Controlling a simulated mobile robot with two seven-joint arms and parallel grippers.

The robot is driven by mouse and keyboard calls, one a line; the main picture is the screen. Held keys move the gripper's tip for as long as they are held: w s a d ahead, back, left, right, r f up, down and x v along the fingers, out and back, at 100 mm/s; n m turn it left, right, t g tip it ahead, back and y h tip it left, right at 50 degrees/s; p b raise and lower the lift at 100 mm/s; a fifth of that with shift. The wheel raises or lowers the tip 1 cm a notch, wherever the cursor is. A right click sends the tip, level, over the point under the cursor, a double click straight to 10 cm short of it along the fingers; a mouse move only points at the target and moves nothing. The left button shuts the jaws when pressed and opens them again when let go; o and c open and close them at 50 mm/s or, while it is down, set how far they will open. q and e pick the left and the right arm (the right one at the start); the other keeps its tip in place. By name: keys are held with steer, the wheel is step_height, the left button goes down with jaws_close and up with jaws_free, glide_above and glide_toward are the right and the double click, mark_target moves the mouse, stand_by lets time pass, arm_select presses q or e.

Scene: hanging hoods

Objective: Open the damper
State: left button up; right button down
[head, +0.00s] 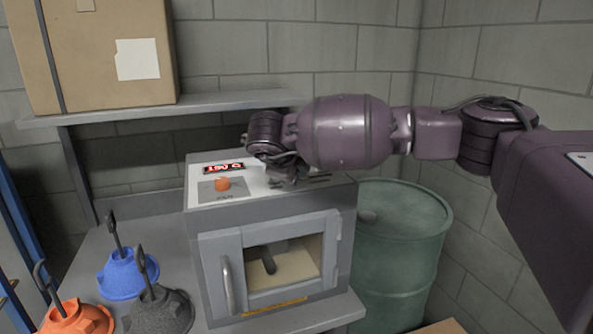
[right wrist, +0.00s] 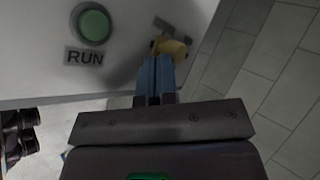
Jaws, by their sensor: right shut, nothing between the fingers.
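A grey box-shaped oven (head: 215,224) with a windowed front door stands on the bench. My right gripper (head: 283,176) is over its top, partly hidden by my own wrist. In the right wrist view the blue fingers (right wrist: 155,70) are shut and empty. Their tips are at a small yellowish knob (right wrist: 172,47) on a pale panel; I cannot tell whether they touch it. A dark bracket-like piece shows by the knob. No part is labelled as a damper. My left gripper is not in view.
An orange button (head: 222,184) and a red sign (head: 223,168) are on the oven's top. The wrist view shows a green RUN button (right wrist: 93,25). A green drum (head: 400,250) stands right of the oven. Blue (head: 125,275), black and orange hooded pieces sit left. A carton (head: 95,60) is on the shelf behind.

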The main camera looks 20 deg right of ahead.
steer(key=d+b, duration=0.1)
steer(key=d, duration=0.5)
steer(key=shift+w+d+b, duration=0.1)
steer(key=shift+d+b, duration=0.1)
steer(key=shift+b, duration=0.1)
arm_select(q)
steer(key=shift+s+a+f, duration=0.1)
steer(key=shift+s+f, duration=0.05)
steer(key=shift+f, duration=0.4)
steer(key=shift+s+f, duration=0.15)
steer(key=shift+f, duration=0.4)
arm_select(e)
steer(key=shift+d, duration=0.1)
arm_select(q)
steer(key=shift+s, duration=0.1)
